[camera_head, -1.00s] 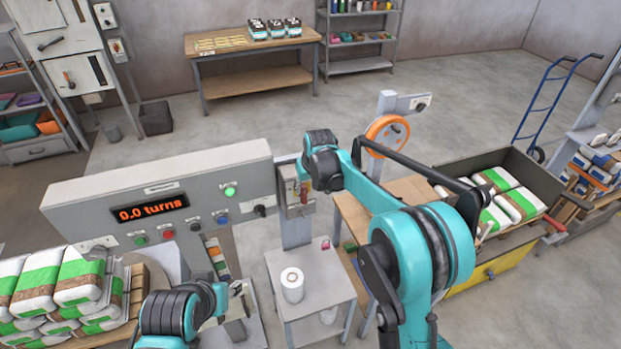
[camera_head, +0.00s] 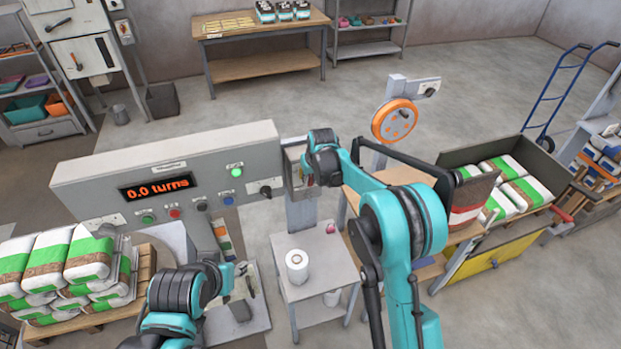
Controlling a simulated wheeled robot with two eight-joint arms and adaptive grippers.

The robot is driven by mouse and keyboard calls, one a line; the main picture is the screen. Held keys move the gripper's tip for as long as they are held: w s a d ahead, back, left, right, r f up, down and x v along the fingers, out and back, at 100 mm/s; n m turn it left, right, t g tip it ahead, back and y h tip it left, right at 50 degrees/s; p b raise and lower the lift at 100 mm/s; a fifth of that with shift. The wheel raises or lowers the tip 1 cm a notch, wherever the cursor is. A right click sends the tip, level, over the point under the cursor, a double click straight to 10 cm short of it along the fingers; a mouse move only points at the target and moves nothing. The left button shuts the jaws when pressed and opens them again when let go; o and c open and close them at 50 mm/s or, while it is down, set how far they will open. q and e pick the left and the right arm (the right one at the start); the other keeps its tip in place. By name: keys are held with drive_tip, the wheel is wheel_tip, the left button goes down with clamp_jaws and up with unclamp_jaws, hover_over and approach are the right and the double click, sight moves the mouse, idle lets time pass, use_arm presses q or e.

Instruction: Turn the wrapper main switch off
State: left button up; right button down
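The wrapper's grey control panel (camera_head: 100,182) stands left of centre, with an orange "0.0 turns" display (camera_head: 157,188). A lit green lamp (camera_head: 236,172), a row of small buttons and a black rotary knob (camera_head: 266,191) are on its face. A small grey switch box (camera_head: 294,157) is mounted just right of the panel, with something red at it. My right gripper (camera_head: 305,178) is at this box and partly covers it; contact and finger opening are unclear. My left gripper (camera_head: 240,288) is low in front of the panel, small and partly hidden by its own wrist.
A small grey table (camera_head: 325,262) with a white roll (camera_head: 297,266) stands below the switch box. Stacked bags (camera_head: 65,262) are at left. Open floor lies behind.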

drive_tip(key=shift+w, duration=0.1)
drive_tip(key=t+h+b, duration=0.1)
drive_tip(key=h+b, duration=0.1)
drive_tip(key=h, duration=0.1)
drive_tip(key=shift+a+f+n+b, duration=0.1)
drive_tip(key=shift+a+n+b, duration=0.05)
drive_tip(key=shift+n+b, duration=0.2)
drive_tip(key=shift+n+t+h+b, duration=0.25)
drive_tip(key=shift+t+h+b, duration=0.15)
drive_tip(key=shift+h, duration=0.4)
drive_tip(key=shift+r+h, duration=0.2)
drive_tip(key=shift+h, duration=0.1)
drive_tip(key=c, duration=1.4)
unclamp_jaws()
drive_tip(key=shift+c, duration=0.2)
